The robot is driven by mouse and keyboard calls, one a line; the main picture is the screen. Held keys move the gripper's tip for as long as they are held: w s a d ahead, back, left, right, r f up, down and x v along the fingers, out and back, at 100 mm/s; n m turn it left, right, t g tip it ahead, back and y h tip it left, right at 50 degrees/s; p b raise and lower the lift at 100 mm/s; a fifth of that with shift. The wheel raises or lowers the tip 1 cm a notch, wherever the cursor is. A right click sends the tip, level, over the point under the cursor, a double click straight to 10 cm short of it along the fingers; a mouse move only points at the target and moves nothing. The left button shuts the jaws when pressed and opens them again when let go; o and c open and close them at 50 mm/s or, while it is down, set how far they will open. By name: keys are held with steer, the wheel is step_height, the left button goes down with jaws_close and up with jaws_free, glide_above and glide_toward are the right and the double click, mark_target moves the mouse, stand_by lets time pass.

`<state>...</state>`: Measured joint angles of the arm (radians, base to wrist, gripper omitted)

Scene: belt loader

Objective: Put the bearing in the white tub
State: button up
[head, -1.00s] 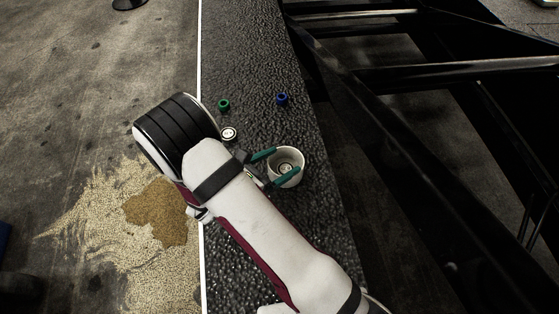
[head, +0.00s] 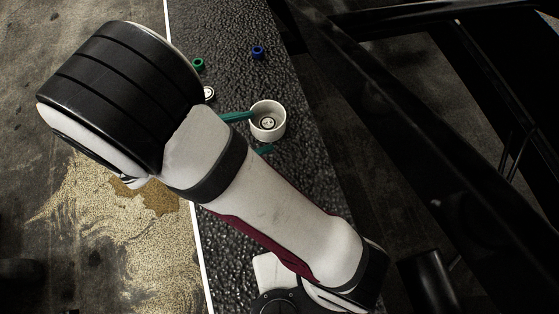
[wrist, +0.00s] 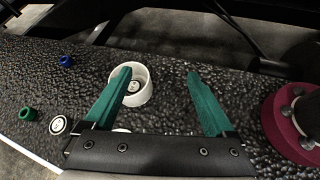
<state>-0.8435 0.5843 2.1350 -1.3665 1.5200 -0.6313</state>
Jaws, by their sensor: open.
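The white tub (head: 282,125) is a round open cup on the dark textured belt; it also shows in the wrist view (wrist: 146,91). A small round metallic piece with a pale rim, which looks like the bearing (head: 267,123), lies inside on the tub's floor; it shows in the wrist view too (wrist: 133,87). My gripper (head: 250,133) has its teal fingers spread and empty. In the wrist view my gripper (wrist: 158,74) has its left finger overlapping the tub's near-left side; contact cannot be told. The right finger is over bare belt.
A similar pale round piece (wrist: 58,125) lies on the belt, partly hidden by my arm in the head view. A green ring (head: 198,64) and a blue ring (head: 258,52) stand farther off. A pale edge (wrist: 121,130) shows under my gripper. Dark beams run right of the belt.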

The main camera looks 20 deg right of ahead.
steer(key=s+d+r+m+g+y, duration=0.2)
steer(key=s+d+r+m+g, duration=0.1)
steer(key=s+d+m+g, duration=0.25)
steer(key=s+a+r+m+y, duration=0.1)
steer(key=s+m+y, duration=0.4)
steer(key=m, duration=0.5)
steer(key=s+a+r+m+t+y, duration=0.1)
steer(key=s+r+m+y, duration=0.3)
steer(key=m, duration=0.6)
steer(key=shift+s+a+y, duration=0.2)
steer(key=shift+s+y, duration=0.55)
steer(key=shift+y, duration=0.25)
